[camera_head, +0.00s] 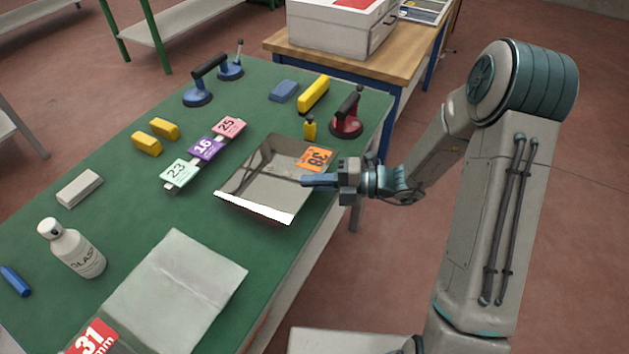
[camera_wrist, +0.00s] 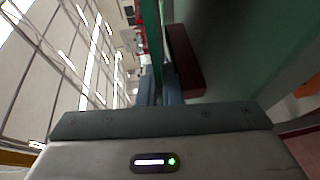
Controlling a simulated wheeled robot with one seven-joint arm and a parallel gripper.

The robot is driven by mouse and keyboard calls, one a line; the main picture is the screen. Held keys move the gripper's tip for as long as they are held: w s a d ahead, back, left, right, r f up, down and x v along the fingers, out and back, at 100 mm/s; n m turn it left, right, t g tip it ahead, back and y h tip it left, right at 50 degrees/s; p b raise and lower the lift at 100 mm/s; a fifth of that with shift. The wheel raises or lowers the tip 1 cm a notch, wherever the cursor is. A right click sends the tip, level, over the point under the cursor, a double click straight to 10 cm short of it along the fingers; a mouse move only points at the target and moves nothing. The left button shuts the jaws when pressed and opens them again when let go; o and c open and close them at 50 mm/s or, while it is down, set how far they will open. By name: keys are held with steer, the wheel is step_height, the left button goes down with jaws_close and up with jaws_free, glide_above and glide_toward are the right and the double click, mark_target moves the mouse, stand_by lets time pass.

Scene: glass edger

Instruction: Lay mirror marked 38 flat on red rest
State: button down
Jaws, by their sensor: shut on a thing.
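The mirror (camera_head: 262,178) is a reflective plate with an orange tag (camera_head: 316,158) marked 38 at its far right corner. My gripper (camera_head: 308,181) is shut on the mirror's right edge. It holds the plate roughly flat over the right side of the green table; the head view does not show whether its underside touches anything. In the wrist view the fingers (camera_wrist: 160,88) close on the plate, seen edge-on. A dark red bar (camera_wrist: 184,60), likely the red rest, lies beside the plate's underside there. In the head view the rest is hidden, likely by the mirror.
Tags 23 (camera_head: 179,172), 16 (camera_head: 205,148) and 25 (camera_head: 229,127) stand left of the mirror. A red suction lifter (camera_head: 347,115) and small yellow bottle (camera_head: 309,128) are behind it. Green surface (camera_head: 130,215) is clear at left.

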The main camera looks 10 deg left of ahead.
steer(key=shift+f, duration=0.35)
stand_by(0.3)
steer(key=c, duration=1.5)
jaws_free()
steer(key=shift+f, duration=0.1)
steer(key=d, duration=0.4)
steer(key=d+r, duration=0.1)
steer(key=d, duration=0.8)
steer(key=shift+d+r, duration=0.15)
steer(key=shift+d, duration=0.25)
steer(key=shift+s, duration=0.1)
